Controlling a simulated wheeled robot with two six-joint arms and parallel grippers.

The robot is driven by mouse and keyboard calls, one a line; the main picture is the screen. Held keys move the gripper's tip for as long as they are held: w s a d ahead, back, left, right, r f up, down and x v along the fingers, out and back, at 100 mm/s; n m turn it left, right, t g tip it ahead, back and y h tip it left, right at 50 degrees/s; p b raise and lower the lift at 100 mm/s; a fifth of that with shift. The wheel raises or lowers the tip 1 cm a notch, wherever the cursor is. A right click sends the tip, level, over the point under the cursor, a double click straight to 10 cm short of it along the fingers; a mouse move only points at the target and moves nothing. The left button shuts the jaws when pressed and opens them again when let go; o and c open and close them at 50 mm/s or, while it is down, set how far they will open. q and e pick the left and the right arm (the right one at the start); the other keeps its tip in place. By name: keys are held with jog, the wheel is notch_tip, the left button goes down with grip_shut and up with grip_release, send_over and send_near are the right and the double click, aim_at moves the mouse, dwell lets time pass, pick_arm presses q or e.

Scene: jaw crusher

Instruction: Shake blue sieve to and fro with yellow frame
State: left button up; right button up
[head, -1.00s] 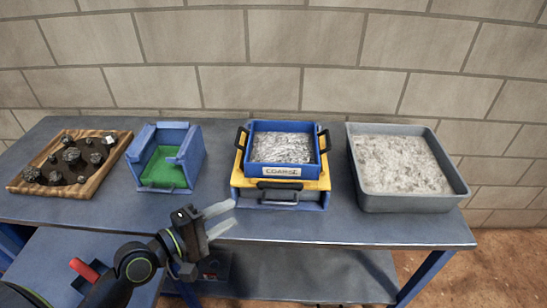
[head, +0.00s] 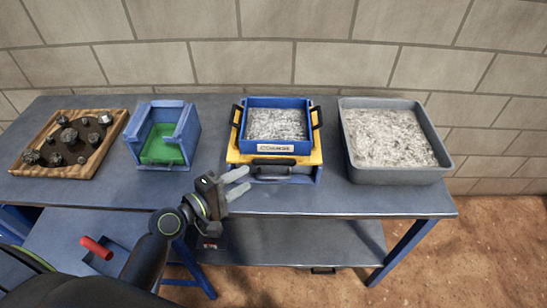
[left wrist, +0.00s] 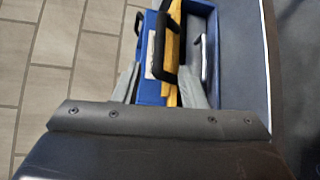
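The blue sieve (head: 275,148), labelled COARSE and holding grey crushed stone, sits on the yellow frame (head: 318,150). Black handles stick out at its sides. Below the frame is a blue box (head: 300,176) with a dark front handle. My left gripper (head: 242,181) is open and empty in front of the stack, at its lower left, apart from it. In the left wrist view the sieve (left wrist: 147,75), the yellow frame (left wrist: 173,60) and the lower box (left wrist: 206,28) appear beyond and between the two spread grey fingers (left wrist: 160,85). My right gripper is not in view.
A grey tub (head: 400,175) of crushed stone stands right of the stack. A blue bin with a green floor (head: 160,148) and a wooden tray (head: 50,168) with dark rocks stand left. The bench top (head: 330,202) in front is bare. A block wall (head: 280,55) rises behind.

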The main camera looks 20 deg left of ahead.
aim_at(269, 164)
pick_arm(q)
jog(key=p+x, duration=0.1)
jog(key=x, duration=1)
jog(key=shift+w+d, duration=0.1)
jog(key=shift+w, duration=0.15)
grip_shut()
